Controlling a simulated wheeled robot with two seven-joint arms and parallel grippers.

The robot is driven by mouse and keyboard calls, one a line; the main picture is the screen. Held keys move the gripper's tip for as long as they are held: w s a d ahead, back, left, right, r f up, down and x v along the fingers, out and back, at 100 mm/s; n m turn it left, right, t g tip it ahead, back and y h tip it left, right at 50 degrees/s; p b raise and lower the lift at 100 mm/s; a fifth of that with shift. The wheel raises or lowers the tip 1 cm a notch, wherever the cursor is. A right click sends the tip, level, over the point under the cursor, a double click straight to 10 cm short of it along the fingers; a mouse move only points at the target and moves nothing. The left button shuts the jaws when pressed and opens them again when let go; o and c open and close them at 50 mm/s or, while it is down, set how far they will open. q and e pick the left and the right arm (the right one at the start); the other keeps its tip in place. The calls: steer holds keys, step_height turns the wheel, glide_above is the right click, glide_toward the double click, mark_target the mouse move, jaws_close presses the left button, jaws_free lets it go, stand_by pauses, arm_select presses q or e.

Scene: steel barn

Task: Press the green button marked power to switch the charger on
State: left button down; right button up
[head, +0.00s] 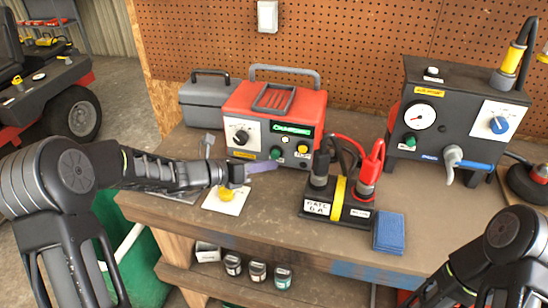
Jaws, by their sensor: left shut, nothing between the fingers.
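The red charger (232,105) stands at the back of the workbench, with a handle on top. Its front panel has a dial, a lit green display (292,129), a green button (275,153) and a yellow-topped knob (303,147). Lettering by the buttons is too small to read. My left gripper (268,167) is shut and empty, its fingertips just in front of and slightly below the green button. Contact cannot be told from this view. My right arm shows at the lower right; its gripper is out of view.
A black battery (338,212) with red and black clamps sits to the right of my left gripper. A blue cloth (389,232) lies beside it. A dark gauge box (455,110) with its own green button stands at the right. A grey toolbox (200,103) is behind left.

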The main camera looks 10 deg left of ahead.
arm_select(q)
steer(key=shift+s, duration=0.2)
steer(key=shift+s+a, duration=0.2)
steer(key=shift+s, duration=2.75)
